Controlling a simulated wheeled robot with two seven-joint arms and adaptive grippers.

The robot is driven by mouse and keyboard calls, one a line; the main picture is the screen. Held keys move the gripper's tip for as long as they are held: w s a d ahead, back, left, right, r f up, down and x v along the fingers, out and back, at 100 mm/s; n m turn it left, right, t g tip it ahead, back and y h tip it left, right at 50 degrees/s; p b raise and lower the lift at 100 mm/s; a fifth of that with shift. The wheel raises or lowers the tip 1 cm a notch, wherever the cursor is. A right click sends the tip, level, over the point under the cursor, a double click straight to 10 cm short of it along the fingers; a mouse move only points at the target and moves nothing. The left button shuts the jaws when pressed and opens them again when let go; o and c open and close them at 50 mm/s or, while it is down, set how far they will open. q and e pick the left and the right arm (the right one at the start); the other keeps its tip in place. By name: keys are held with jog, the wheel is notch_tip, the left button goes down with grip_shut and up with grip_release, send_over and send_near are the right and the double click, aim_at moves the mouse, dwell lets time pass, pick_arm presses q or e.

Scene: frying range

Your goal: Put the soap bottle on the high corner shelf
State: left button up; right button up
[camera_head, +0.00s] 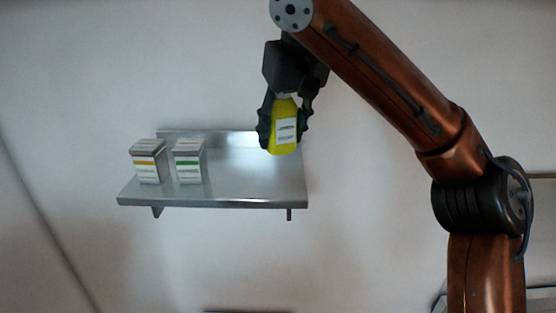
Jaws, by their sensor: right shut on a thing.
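A yellow soap bottle (284,138) with a white label hangs roughly upright in my right gripper (284,120). The gripper points down with its dark fingers on either side of the bottle, shut on it. The metal corner shelf (232,190) is on the wall at the left of the picture. The bottle shows in front of the right part of the shelf's back edge. I cannot tell whether it is directly above the shelf or nearer to me. My left gripper is not in view.
Two small boxes stand on the left part of the shelf: one with an orange stripe (148,161), one with a green stripe (188,161). The middle and right of the shelf are bare. A metal edge (542,300) shows at the lower right.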

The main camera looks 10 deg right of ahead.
jog(key=w+f, duration=0.2)
jog(key=f, duration=0.1)
jog(key=shift+w+d+f, duration=0.15)
jog(key=shift+w+f, duration=0.05)
jog(key=shift+w, duration=0.2)
jog(key=shift+w+d+f, duration=0.25)
jog(key=shift+w+f, duration=0.1)
jog(key=shift+f, duration=0.2)
jog(key=shift+w+d+f, duration=0.1)
jog(key=shift+f, duration=0.1)
jog(key=x, duration=0.3)
jog(key=shift+f, duration=0.25)
jog(key=shift+d+f, duration=0.1)
jog(key=shift+f, duration=0.15)
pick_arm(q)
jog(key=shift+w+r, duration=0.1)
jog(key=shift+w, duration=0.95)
pick_arm(e)
jog(key=shift+s+d, duration=0.1)
jog(key=shift+s, duration=0.15)
